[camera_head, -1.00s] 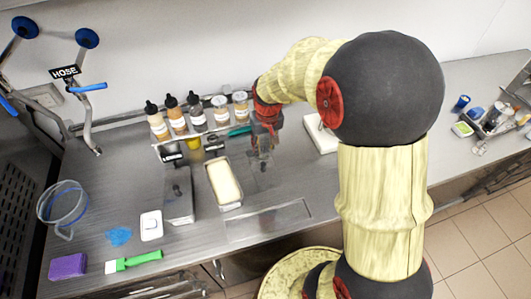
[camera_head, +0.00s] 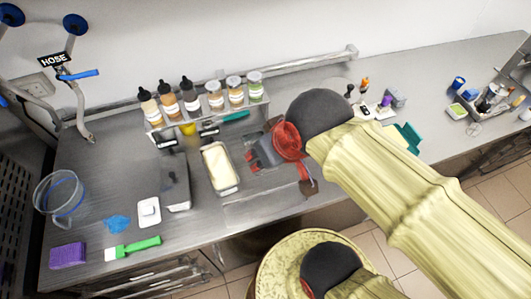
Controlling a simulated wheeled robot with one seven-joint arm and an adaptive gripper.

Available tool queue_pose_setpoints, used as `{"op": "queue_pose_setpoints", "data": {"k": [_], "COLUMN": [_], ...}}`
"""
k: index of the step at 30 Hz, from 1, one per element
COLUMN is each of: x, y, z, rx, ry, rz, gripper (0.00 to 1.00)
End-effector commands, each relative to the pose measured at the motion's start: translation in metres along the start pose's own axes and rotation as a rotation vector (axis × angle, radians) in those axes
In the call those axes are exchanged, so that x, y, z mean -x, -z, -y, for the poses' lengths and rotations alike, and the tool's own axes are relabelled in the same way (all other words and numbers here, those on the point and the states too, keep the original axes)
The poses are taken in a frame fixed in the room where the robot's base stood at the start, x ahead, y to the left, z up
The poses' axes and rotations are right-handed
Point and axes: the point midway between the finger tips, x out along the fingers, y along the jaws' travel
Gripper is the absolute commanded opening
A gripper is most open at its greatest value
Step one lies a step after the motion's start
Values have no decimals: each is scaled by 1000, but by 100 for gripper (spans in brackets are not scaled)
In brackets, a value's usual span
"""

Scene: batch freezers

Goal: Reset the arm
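My arm, in yellow sleeves with dark round joints and red rings, reaches in from the lower right over the counter. My gripper (camera_head: 266,155) is the dark and red end of the arm, above the counter just right of a metal pan of pale cream-coloured contents (camera_head: 219,167). The fingers are small, dark and partly overlapped by the wrist, so I cannot tell whether they are open or shut. I see no object clearly held in them.
A rack of bottles and jars (camera_head: 208,117) stands behind the pan. A clear pitcher (camera_head: 62,198), purple sponge (camera_head: 68,256), green brush (camera_head: 133,248) and white scale-like block (camera_head: 149,212) lie left. Teal and yellow items (camera_head: 405,137) lie behind my arm.

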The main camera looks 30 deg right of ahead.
Motion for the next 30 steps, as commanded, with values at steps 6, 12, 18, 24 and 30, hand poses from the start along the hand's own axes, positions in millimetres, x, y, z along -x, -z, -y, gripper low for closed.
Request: {"op": "queue_pose_setpoints", "data": {"k": [6,12,18,24,30], "x": [0,-9,-39,-46,-44], "y": [0,-5,-21,-25,-24], "z": [0,0,0,0,0], "rx": [1,0,0,0,0], "ry": [0,0,0,0,0], "rz": [0,0,0,0,-1], "gripper": [34,34,34,34,34]}}
